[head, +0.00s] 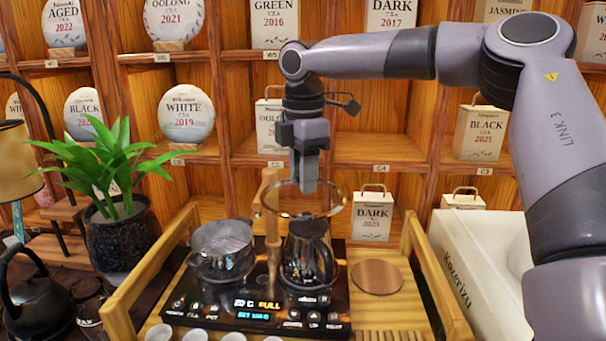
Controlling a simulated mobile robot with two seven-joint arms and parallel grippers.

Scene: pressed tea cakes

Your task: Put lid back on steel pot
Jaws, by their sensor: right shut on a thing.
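The steel pot (222,262) stands on the left side of the black stove panel (255,318); its top looks uncovered. My right gripper (303,186) points down and is shut on the clear lid with a gold-coloured rim (338,206). The lid hangs roughly level in the air, to the right of the pot and higher in the picture, above a dark kettle (310,258). The lid's knob is hidden between the fingers. My left gripper is not in view.
A wooden post (271,225) rises between pot and kettle. The wooden tray's raised side (150,278) borders the stove. A round wooden disc (377,277) lies at right; small white cups (196,335) stand in front. A potted plant (122,235) is at left, shelves behind.

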